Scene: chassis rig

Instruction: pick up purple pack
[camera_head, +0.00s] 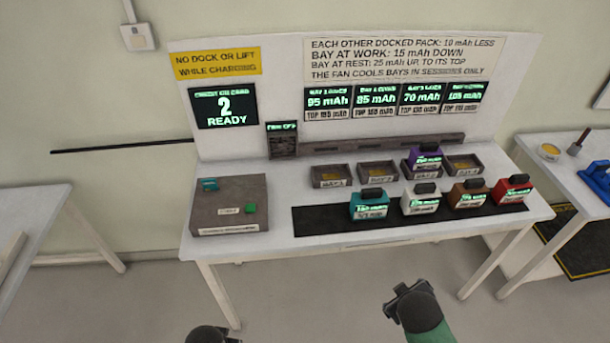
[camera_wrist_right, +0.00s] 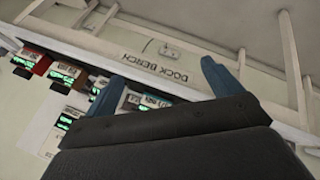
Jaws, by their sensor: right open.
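The purple pack (camera_head: 425,158) sits in the third bay from the left, in the back row on the bench, with a dark handle on top and a lit green label on its front. My right gripper (camera_head: 408,290) is in front of the bench, below and well apart from the pack. In the right wrist view its two blue-grey fingers (camera_wrist_right: 162,86) are spread with nothing held between them. My left gripper (camera_head: 210,334) shows only as a dark top at the bottom edge, so its jaws are hidden. I cannot pick out the purple pack surely in the wrist view.
Teal (camera_head: 369,205), white (camera_head: 420,199), brown (camera_head: 468,194) and red (camera_head: 513,189) packs stand on a black mat (camera_head: 315,222) in front of the bays. The other bays, including the leftmost bay (camera_head: 331,177), look empty. A grey box (camera_head: 229,204) occupies the bench's left.

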